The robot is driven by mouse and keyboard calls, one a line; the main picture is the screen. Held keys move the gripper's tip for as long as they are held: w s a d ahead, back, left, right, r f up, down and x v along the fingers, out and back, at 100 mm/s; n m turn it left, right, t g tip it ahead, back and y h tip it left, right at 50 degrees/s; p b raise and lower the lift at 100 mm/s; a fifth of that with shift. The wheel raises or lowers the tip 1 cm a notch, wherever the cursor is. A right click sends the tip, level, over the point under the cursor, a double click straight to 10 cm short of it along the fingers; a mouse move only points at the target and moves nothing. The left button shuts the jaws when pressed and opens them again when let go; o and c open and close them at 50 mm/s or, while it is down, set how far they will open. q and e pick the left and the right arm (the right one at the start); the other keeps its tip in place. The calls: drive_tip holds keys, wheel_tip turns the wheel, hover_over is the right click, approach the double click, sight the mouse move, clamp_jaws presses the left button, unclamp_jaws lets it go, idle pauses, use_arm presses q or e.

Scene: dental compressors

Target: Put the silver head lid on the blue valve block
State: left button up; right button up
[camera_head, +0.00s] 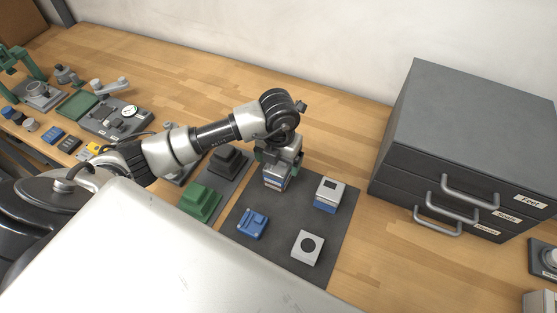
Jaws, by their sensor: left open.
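My left gripper (277,168) points down at the back of the dark mat (327,267). It is open, with its fingers at a small silver-grey block (275,182) that shows a thin blue band. The gripper hides the block's top, and I cannot tell whether the fingers touch it. To its right stands a block with a silver top (332,187), dark in the middle, over a blue base (325,207). A blue block (252,224) lies at the front left of the mat. A silver square piece with a black disc (308,246) lies at the front right. My right gripper is out of view.
A green stepped block (200,202) and a dark block (228,158) stand left of the mat. A grey drawer cabinet (470,140) with handles stands at the right. Several parts and a gauge plate (115,116) fill the far left. Bare wood lies between mat and cabinet.

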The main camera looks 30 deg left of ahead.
use_arm(q)
wheel_tip(320, 180, up, 11)
drive_tip(key=b, duration=0.2)
drive_tip(key=shift+r, duration=0.15)
